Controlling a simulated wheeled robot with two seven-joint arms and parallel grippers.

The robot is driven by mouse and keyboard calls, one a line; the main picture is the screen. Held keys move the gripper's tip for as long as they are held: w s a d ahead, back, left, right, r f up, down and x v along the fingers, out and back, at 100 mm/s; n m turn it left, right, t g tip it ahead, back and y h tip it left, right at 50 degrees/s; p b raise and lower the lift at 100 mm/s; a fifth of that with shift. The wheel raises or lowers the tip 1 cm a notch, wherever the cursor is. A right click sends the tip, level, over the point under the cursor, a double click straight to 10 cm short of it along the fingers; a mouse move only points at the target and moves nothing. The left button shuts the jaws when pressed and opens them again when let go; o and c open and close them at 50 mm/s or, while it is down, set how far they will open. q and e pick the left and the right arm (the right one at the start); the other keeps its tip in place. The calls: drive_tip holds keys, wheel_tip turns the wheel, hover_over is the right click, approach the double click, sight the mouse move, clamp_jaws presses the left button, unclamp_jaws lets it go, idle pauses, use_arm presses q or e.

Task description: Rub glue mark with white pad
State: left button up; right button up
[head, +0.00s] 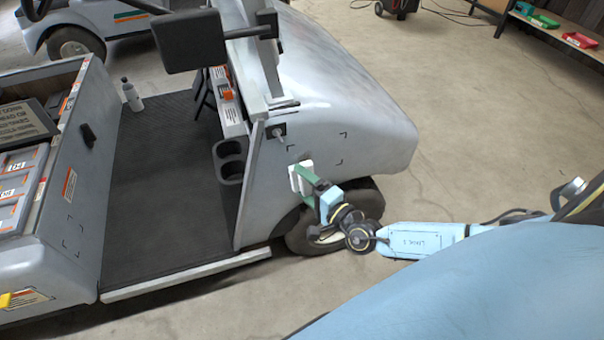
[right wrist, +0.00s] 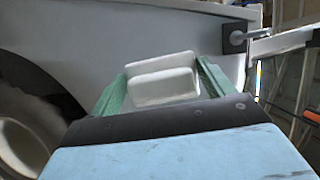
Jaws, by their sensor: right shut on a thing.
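A white pad (head: 301,178) is held against or very near the light grey side panel of the cart, just above the front wheel. My right gripper (head: 308,182), with green fingers, is shut on it. In the right wrist view the pad (right wrist: 161,80) sits between the two green fingers (right wrist: 160,88), with the grey panel behind it. Whether the pad touches the panel is hard to tell. Dark corner marks (head: 316,147) show on the panel around and right of the pad. No glue mark can be made out; the pad and gripper may hide it. My left gripper is not in view.
The front wheel (head: 370,200) is close beside my right gripper. A cup holder (head: 229,160) and a key switch (head: 277,132) are on the cart left of the pad. A bottle (head: 131,95) stands on the cart floor. Open concrete floor lies to the right.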

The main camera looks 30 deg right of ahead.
drive_tip(key=shift+s+a, duration=0.15)
drive_tip(key=shift+s, duration=0.5)
drive_tip(key=s, duration=0.1)
drive_tip(key=s+p, duration=0.1)
drive_tip(key=s, duration=0.1)
drive_tip(key=shift+a, duration=0.35)
drive_tip(key=shift+w, duration=0.1)
drive_tip(key=shift+w+d+b, duration=0.3)
drive_tip(key=shift+w, duration=0.8)
drive_tip(key=shift+w+d+b, duration=0.25)
drive_tip(key=shift+w+b, duration=0.05)
drive_tip(key=shift+w, duration=0.85)
drive_tip(key=shift+w+d+b, duration=0.3)
drive_tip(key=shift+w, duration=0.8)
drive_tip(key=shift+w+d+b, duration=0.25)
drive_tip(key=shift+w+b, duration=0.2)
drive_tip(key=shift+w, duration=0.55)
drive_tip(key=shift+d, duration=0.1)
